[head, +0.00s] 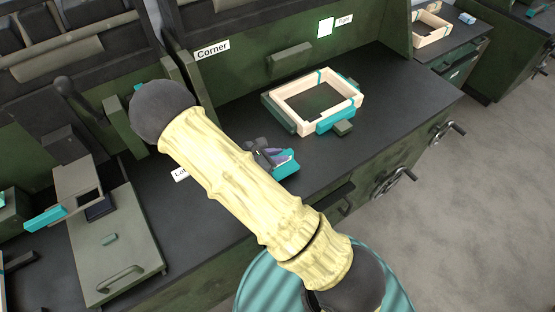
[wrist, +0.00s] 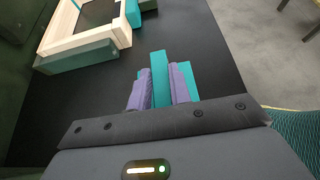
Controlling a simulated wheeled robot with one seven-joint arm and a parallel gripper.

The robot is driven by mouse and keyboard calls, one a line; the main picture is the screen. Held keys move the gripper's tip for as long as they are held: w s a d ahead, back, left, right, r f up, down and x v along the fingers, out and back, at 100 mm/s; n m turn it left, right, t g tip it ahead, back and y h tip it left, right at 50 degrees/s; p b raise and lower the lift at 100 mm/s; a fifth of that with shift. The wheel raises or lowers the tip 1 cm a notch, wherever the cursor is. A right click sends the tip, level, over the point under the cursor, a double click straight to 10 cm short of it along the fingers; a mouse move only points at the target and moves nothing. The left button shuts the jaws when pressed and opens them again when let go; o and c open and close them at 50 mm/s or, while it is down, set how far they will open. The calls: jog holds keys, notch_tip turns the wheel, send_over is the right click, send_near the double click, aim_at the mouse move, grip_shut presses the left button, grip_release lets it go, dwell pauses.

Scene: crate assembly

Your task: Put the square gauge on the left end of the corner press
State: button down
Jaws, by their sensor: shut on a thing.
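My gripper (head: 265,155) is shut on the teal square gauge (head: 286,166), left of and nearer than the corner press. In the wrist view, the purple pads of my gripper (wrist: 158,92) close on the gauge's upright plate (wrist: 159,68), with a wider teal part behind it. The corner press (head: 281,116) holds a pale wooden frame (head: 290,92) on the bench. The press's dark green bar (head: 270,108) runs along the frame's left side; a green bar (wrist: 78,57) also shows in the wrist view. The gauge is apart from the press. My arm hides part of my gripper.
The dark bench top (head: 400,85) is clear to the right of the press. A green back panel (head: 245,75) with a "Corner" sign (head: 212,49) rises behind. A grey-green fixture (head: 115,245) stands at left. Crank handles (head: 395,185) stick out at the front.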

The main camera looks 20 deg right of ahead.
notch_tip(320, 180, down, 2)
jog(key=shift+f, duration=0.2)
jog(key=c, duration=1.3)
grip_release()
jog(key=v, duration=1.2)
